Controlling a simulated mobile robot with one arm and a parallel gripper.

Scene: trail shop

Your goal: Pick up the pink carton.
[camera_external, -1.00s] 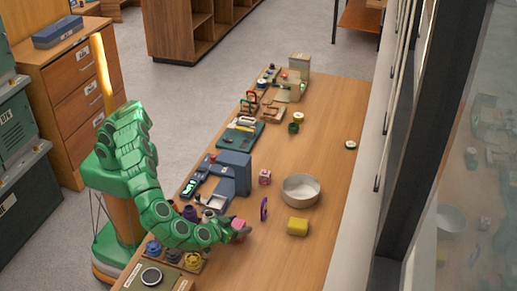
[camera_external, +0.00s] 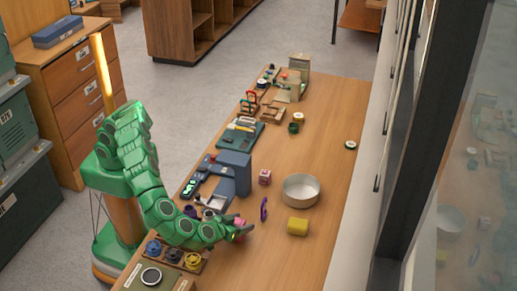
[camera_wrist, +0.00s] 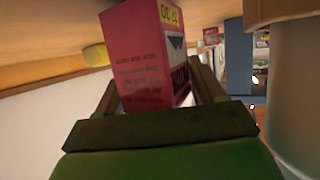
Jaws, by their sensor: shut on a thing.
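The pink carton (camera_wrist: 143,58) stands between the jaws of my gripper (camera_wrist: 152,100) in the wrist view, with printed text and a yellow label on its faces. The jaws are shut on it, one on each side. In the external view my gripper (camera_external: 237,229) is low over the near part of the table. There the carton (camera_external: 238,222) shows only as a small pink patch, mostly hidden by the gripper. I cannot tell whether its base touches the table.
A purple disc (camera_external: 264,209) stands on edge just right of the gripper. A yellow block (camera_external: 298,226), a white bowl (camera_external: 301,190) and a small pink cube (camera_external: 265,177) are nearby. A blue-grey device (camera_external: 235,172) stands behind. The table's right side is mostly clear.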

